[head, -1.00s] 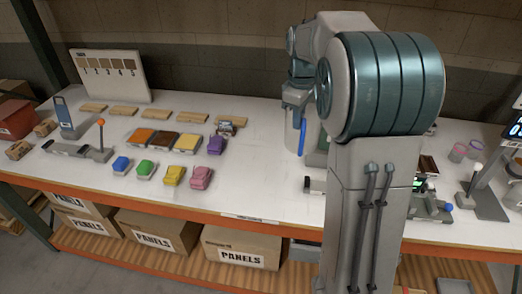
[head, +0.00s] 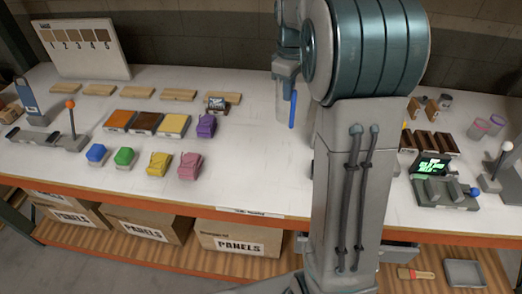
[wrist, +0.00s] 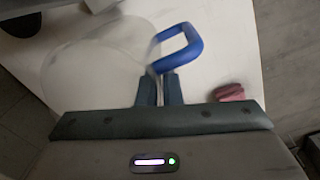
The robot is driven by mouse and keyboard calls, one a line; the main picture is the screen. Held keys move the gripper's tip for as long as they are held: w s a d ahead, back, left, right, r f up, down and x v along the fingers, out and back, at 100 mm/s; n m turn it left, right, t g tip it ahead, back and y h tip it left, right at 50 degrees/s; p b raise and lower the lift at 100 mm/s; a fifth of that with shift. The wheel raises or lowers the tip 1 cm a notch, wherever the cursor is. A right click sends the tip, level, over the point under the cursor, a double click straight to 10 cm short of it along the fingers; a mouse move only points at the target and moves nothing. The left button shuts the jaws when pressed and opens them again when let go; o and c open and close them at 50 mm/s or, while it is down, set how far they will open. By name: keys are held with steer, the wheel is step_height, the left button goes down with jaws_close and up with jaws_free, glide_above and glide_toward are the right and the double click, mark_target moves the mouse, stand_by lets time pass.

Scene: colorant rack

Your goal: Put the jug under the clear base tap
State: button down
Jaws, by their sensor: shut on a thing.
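The jug (wrist: 85,75) has a translucent, pale body and a blue handle (wrist: 180,47), seen in the wrist view. My gripper (wrist: 160,88) is shut on the jug at its blue handle, with the two fingers close together. In the head view the blue handle (head: 293,108) shows as a thin upright strip left of my arm. The jug's body is mostly hidden there. I cannot make out the clear base tap in either view; my arm covers the middle of the bench.
A numbered board (head: 82,50) stands at back left. A device with a green-lit screen (head: 431,166) is right of my arm. Bare bench lies between the blocks and my arm.

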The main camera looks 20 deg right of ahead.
step_height(320, 180, down, 3)
steer(key=shift+a+r+b, duration=0.1)
steer(key=shift+r+b, duration=0.05)
steer(key=shift+b, duration=0.8)
steer(key=s+a+f+p, duration=0.3)
steer(key=s+a+f, duration=0.3)
steer(key=a+f, duration=0.3)
steer(key=shift+s+a+f, duration=0.25)
steer(key=shift+a+f, duration=0.1)
steer(key=shift+f, duration=0.7)
steer(key=c, duration=1.9)
jaws_free()
steer(key=o, duration=0.3)
